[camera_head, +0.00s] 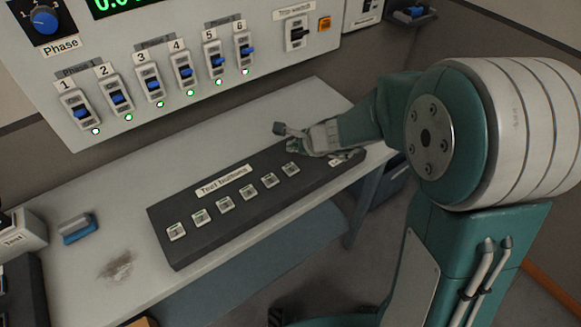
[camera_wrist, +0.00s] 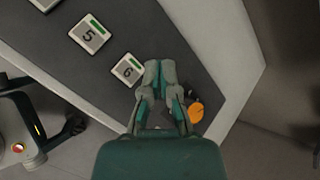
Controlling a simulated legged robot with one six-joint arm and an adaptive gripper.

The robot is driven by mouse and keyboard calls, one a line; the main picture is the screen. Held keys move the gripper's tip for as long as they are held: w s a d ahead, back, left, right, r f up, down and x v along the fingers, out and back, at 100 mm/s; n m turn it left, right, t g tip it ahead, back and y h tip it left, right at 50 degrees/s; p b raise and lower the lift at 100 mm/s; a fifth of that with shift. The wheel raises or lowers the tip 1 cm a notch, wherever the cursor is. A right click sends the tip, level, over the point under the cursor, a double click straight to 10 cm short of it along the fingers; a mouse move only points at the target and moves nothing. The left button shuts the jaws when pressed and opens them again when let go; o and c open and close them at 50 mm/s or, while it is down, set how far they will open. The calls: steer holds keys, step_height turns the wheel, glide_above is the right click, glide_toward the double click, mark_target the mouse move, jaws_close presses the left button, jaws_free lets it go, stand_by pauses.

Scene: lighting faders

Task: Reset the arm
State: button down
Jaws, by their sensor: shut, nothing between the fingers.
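My gripper (camera_head: 295,145) is over the right end of the dark test button box (camera_head: 212,251) on the bench. In the wrist view my gripper (camera_wrist: 160,72) has its fingers together and empty, just beside the button marked 6 (camera_wrist: 127,70). The button marked 5 (camera_wrist: 89,34) lies farther up and left. Whether the fingertips touch the box cannot be told. An orange round thing (camera_wrist: 195,112) shows by the right finger, partly covered by it.
Above the bench, a wall panel (camera_head: 130,45) carries several numbered faders with blue knobs and lit green lamps, a Phase dial (camera_head: 45,20) and a trip switch (camera_head: 296,33). A blue block (camera_head: 77,229) lies on the bench at left, near a dark smudge (camera_head: 116,266).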

stand_by(0.4)
steer(key=s+d+r+n+g, duration=0.1)
steer(key=s+d+r+n, duration=0.2)
steer(key=s+r+n, duration=0.8)
steer(key=s+d+r+n+h, duration=0.3)
steer(key=s+d+n+h, duration=0.3)
steer(key=s+d, duration=0.5)
steer(key=s, duration=0.3)
steer(key=shift+s+n+h, duration=0.15)
steer(key=shift+n+h, duration=0.15)
steer(key=shift+n, duration=0.1)
steer(key=shift+a+r, duration=0.1)
steer(key=shift+a, duration=0.05)
